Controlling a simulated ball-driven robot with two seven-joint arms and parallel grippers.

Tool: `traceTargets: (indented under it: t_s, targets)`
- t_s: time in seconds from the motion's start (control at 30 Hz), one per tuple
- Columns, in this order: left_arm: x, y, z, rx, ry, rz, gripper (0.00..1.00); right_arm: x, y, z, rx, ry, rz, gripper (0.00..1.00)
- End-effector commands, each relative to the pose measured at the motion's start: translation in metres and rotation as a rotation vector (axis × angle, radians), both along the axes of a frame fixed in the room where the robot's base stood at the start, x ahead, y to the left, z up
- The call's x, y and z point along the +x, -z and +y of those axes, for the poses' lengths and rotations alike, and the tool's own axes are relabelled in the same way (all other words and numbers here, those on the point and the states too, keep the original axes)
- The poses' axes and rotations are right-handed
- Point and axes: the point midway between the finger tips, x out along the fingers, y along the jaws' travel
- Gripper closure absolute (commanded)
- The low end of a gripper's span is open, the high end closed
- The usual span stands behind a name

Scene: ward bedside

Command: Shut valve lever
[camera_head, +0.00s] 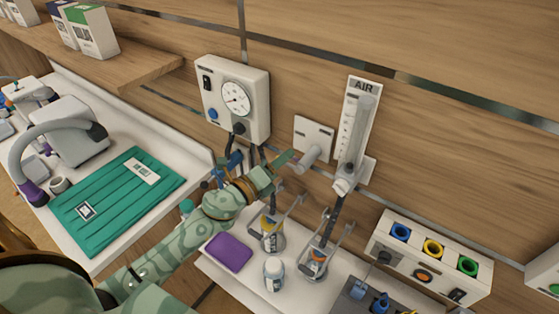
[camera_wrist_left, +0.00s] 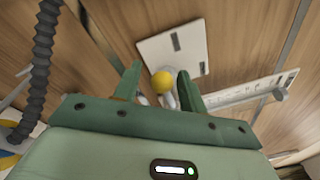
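The valve is a white wall plate (camera_head: 316,130) with a pale cylindrical stem (camera_head: 308,160) sticking out, between the gauge box and the AIR flowmeter. My green left gripper (camera_head: 287,164) is just left of the stem in the head view. My right gripper is not in view.
The gauge box (camera_head: 233,98) with dark hoses hangs left of the valve. The AIR flowmeter (camera_head: 357,130) is close on the right. Below are bottles in wire holders, a purple pad (camera_head: 228,252) and a socket box (camera_head: 432,258). A teal folded cloth (camera_head: 115,205) lies left.

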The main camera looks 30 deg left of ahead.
Motion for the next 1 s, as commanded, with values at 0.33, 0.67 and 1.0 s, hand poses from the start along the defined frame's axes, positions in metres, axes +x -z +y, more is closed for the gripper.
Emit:
traceTargets:
  t_s: [0.33,0.67,1.0]
  targets:
    - [-0.043,0.006,0.012,0.002,0.001,0.002,0.58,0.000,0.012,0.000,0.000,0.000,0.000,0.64]
    - [-0.126,0.011,0.036,-0.001,-0.001,0.004,0.58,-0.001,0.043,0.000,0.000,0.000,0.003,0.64]
    - [-0.157,0.007,0.044,0.000,0.001,0.001,0.58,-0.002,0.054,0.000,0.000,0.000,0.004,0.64]
